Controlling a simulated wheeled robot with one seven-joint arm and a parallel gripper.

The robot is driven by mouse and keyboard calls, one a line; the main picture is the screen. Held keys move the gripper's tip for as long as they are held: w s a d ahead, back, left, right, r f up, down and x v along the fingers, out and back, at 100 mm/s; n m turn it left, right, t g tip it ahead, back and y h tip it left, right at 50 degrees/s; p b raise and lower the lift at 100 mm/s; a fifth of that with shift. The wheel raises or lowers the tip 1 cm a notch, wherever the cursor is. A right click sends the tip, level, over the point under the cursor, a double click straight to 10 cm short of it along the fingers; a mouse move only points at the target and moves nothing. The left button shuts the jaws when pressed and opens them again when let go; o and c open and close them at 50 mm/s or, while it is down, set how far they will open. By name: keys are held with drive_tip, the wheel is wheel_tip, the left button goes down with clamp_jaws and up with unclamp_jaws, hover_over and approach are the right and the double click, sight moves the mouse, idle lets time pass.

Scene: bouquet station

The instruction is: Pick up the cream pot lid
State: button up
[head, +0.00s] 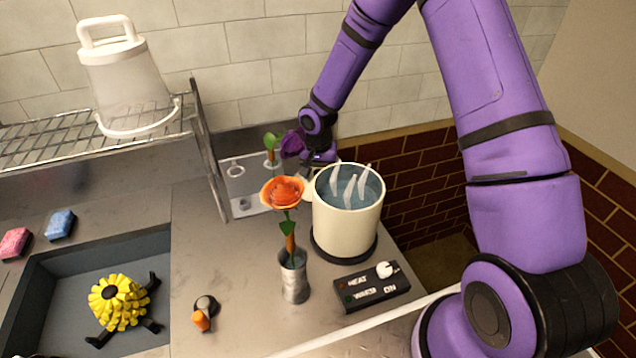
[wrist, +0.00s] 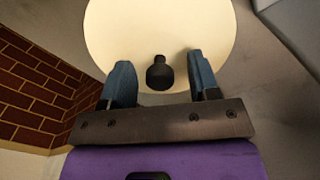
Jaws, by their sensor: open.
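The cream pot lid (wrist: 160,25) fills the top middle of the wrist view as a pale disc. Its black knob (wrist: 160,73) stands between the two fingers of my gripper (wrist: 160,62), which is open. I cannot tell whether the fingers touch the knob. In the head view my gripper (head: 318,160) is low behind the cream pot (head: 345,230), near the back wall. The lid cannot be made out clearly there, as the pot and flower block the view. The pot is uncovered, with bluish water and pale wisps like steam.
A metal vase (head: 294,277) with an orange flower (head: 285,192) stands in front of the pot. A control box (head: 371,287) sits on the counter before it. A white rack (head: 246,185) and purple flower (head: 292,144) are beside my gripper. The sink (head: 60,270) is left.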

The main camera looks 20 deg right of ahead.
drive_tip(key=shift+c, duration=0.5)
clamp_jaws()
